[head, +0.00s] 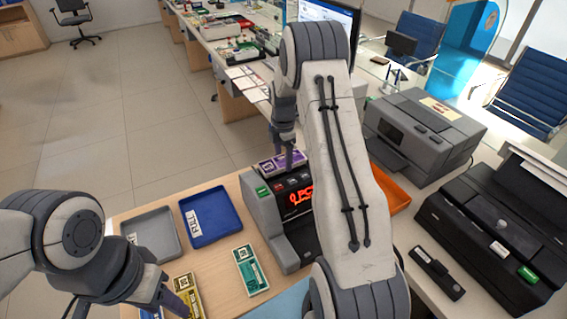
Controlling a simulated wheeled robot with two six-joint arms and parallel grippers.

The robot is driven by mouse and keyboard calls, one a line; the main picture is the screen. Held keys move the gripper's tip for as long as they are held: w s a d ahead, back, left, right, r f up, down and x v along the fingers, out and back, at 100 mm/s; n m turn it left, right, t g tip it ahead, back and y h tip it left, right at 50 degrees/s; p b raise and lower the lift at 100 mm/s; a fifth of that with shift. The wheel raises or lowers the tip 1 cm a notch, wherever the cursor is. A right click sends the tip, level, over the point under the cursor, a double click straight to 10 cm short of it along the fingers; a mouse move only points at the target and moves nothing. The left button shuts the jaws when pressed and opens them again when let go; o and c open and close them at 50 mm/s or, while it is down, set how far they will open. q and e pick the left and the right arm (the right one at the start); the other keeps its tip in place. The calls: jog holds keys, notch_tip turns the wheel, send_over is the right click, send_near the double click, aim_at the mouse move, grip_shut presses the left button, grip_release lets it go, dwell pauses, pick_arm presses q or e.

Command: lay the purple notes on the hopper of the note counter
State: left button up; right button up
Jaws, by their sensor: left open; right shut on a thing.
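The purple notes (268,166) are a banded bundle at the back top of the grey note counter (262,213), over its hopper area. I cannot tell whether they touch the hopper, which is mostly hidden by the notes and my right arm. My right gripper (290,160) comes down from above and is shut on the purple notes. My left gripper (172,300) is open at the lower left, beside a yellow note bundle (188,290), well away from the counter.
A grey tray (150,236) and a blue tray (211,217) lie left of the counter. A green note bundle (251,270) lies in front of them. An orange tray (393,190), a grey printer (424,137) and a black machine (490,235) stand to the right.

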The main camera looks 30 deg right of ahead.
aim_at(283, 161)
notch_tip(283, 161, down, 2)
jog(key=shift+s+f+p, duration=0.1)
jog(key=shift+f+p, duration=0.15)
jog(key=shift+p, duration=0.1)
jog(key=shift+f, duration=0.3)
